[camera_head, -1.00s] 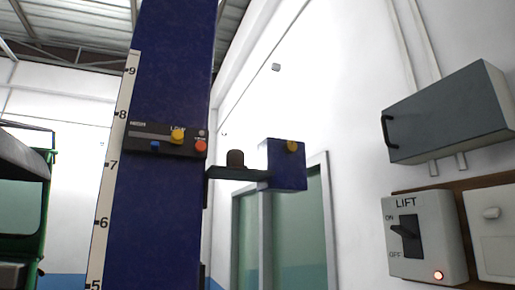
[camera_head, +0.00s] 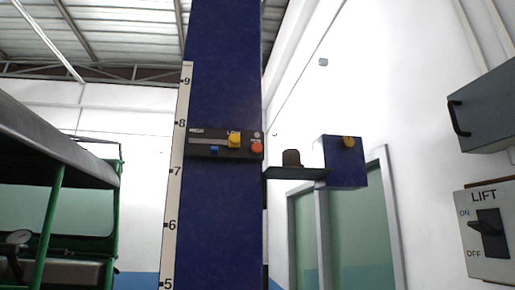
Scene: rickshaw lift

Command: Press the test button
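A dark control panel (camera_head: 222,145) is fixed across the tall blue column (camera_head: 223,215). The panel's small print is too small to read surely, so I cannot tell which one is the test button. Neither of my grippers is in view.
A scale (camera_head: 174,190) runs up the column's left edge. A bracket (camera_head: 296,174) with a dark knob (camera_head: 291,158) and a blue box (camera_head: 345,162) juts right. A LIFT switch (camera_head: 489,235) and grey cabinet (camera_head: 485,110) hang at right. A green-framed rickshaw (camera_head: 60,180) stands left.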

